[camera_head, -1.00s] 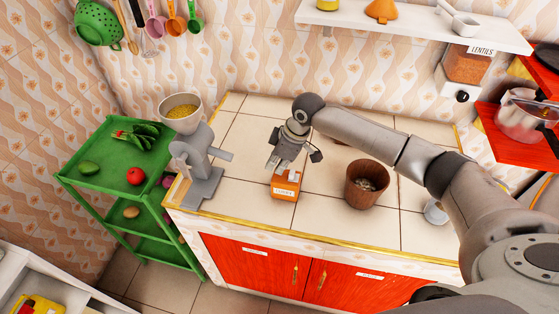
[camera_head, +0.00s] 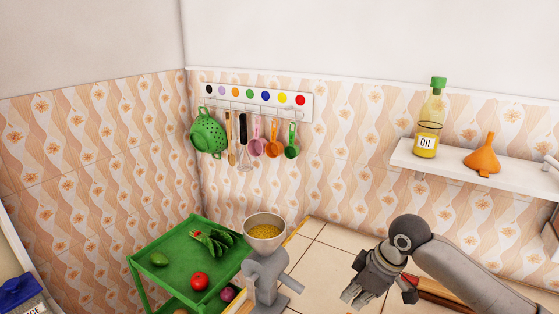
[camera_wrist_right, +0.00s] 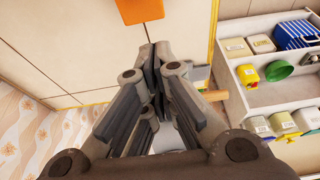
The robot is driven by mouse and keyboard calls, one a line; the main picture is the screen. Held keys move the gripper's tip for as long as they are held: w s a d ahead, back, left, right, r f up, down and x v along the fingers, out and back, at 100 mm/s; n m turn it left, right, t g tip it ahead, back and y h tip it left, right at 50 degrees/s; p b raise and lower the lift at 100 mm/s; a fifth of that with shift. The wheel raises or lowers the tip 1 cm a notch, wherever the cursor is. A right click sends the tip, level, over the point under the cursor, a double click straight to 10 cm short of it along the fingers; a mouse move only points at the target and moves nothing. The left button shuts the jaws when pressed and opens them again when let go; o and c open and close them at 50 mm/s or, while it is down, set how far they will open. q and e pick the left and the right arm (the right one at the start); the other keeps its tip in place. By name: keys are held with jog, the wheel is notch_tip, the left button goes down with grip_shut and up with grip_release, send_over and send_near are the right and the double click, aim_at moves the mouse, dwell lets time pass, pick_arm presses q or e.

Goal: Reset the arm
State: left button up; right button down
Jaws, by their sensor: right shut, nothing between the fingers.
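My right arm comes in from the lower right in the head view. Its grey gripper (camera_head: 354,296) is above the tiled counter (camera_head: 318,262), to the right of the grey scale-like stand (camera_head: 265,280). In the right wrist view the fingers (camera_wrist_right: 158,62) are drawn together with nothing between them. An orange box (camera_wrist_right: 140,10) lies on the tiles ahead of the fingers, apart from them. My left gripper is in no view.
A green cart (camera_head: 178,270) with vegetables stands left of the counter. A bowl of yellow grains (camera_head: 265,231) tops the stand. Utensils and a green colander (camera_head: 208,134) hang from a wall rack (camera_head: 257,97). A white shelf (camera_head: 480,168) holds an oil bottle (camera_head: 430,125) and orange funnel (camera_head: 483,158).

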jog(key=s+a+f+m+t, duration=0.1)
jog(key=s+a+f+m, duration=0.1)
jog(key=s+a+f, duration=0.85)
jog(key=s+d+f+m+h, duration=0.1)
jog(key=s+d+m+h, duration=0.1)
jog(key=s+d+m, duration=0.5)
jog(key=s+d+f+h, duration=0.15)
jog(key=s+d, duration=0.25)
jog(key=s, duration=0.6)
notch_tip(320, 180, down, 30)
jog(key=s+g+b, duration=0.1)
jog(key=s+b, duration=0.1)
jog(key=b, duration=0.1)
jog(key=s+d+f+g+b, duration=0.1)
jog(key=s+d+f+b, duration=0.1)
jog(key=s+f, duration=1.4)
notch_tip(320, 180, down, 2)
jog(key=shift+s+d+f+b, duration=0.25)
jog(key=shift+d+b, duration=0.1)
jog(key=shift+d, duration=0.1)
